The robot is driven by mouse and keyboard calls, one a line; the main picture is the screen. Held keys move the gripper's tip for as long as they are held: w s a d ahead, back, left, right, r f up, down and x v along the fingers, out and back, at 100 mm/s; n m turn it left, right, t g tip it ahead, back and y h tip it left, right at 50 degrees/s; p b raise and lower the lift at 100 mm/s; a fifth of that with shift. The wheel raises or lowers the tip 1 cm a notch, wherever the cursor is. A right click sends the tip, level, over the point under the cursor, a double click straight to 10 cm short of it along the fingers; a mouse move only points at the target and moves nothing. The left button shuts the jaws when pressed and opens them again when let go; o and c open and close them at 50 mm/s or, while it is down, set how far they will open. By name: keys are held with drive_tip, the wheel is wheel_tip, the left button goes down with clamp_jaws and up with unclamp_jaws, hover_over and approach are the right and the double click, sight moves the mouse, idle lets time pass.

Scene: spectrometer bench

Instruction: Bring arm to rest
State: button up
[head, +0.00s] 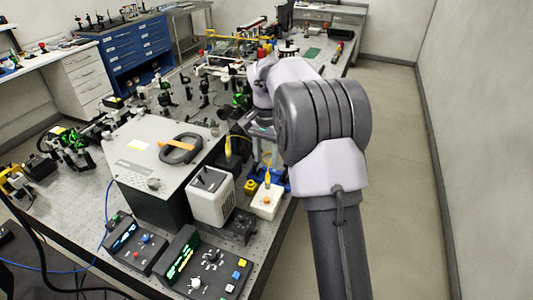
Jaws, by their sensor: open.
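My arm rises from the bottom right of the head view, bends at a large grey joint, and reaches left over the right side of the optical bench (75,198). Its end points down, with my gripper (262,132) small and partly hidden behind my own arm. The gripper is open, and I see nothing held in it. It is near the yellow-capped cables and the blue mount, but I cannot tell how high above the bench it is.
A large grey box (130,150) carries a black ring-shaped item (181,149). A white box (211,196), a white switch box (266,201) and two control panels (205,268) stand near the front. Optical mounts crowd the middle. The floor (390,200) on the right is clear.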

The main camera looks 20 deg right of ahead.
drive_tip(key=shift+a, duration=0.1)
idle(0.3)
drive_tip(key=s+a+r+n+t+b, duration=0.1)
drive_tip(key=s+a+r+t+b, duration=0.15)
drive_tip(key=s+a, duration=0.35)
drive_tip(key=s+a+r+n+t+b, duration=0.1)
drive_tip(key=s+a+r+n+b, duration=0.2)
drive_tip(key=s, duration=0.5)
drive_tip(key=s+a+f+t+y+b, duration=0.1)
drive_tip(key=s+a+f+b, duration=0.2)
drive_tip(key=s, duration=0.5)
drive_tip(key=s+a+f+n+t+y+b, duration=0.1)
drive_tip(key=s+a+f+b, duration=0.2)
drive_tip(key=s, duration=0.6)
drive_tip(key=shift+f+n, duration=0.3)
drive_tip(key=shift+f, duration=0.3)
